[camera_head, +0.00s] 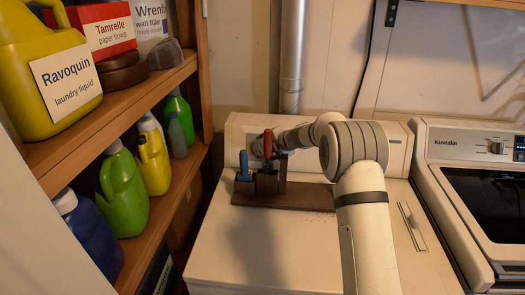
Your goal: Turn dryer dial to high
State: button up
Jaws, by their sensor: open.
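A white machine (270,245) with a raised back panel (397,145) stands in the middle. I cannot tell from any label whether it is the dryer. My arm reaches across its top from the front. My gripper (259,147) is at the left part of that back panel, small and partly hidden by a red-handled tool. Its jaws are open. Any dial there is hidden by the gripper and tool, and I cannot tell whether the jaws touch one. The machine at right, labelled Kuoralin, carries a visible round dial (496,147) on its panel, far from my gripper.
A dark wooden holder (305,196) with the red-handled tool (268,142) and a blue-handled tool (244,163) stands just in front of the gripper. Shelves at left hold a yellow Ravoquin jug (30,65) and several bottles. The front of the middle machine's top is clear.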

jog(key=v, duration=0.4)
jog(key=shift+f, duration=0.1)
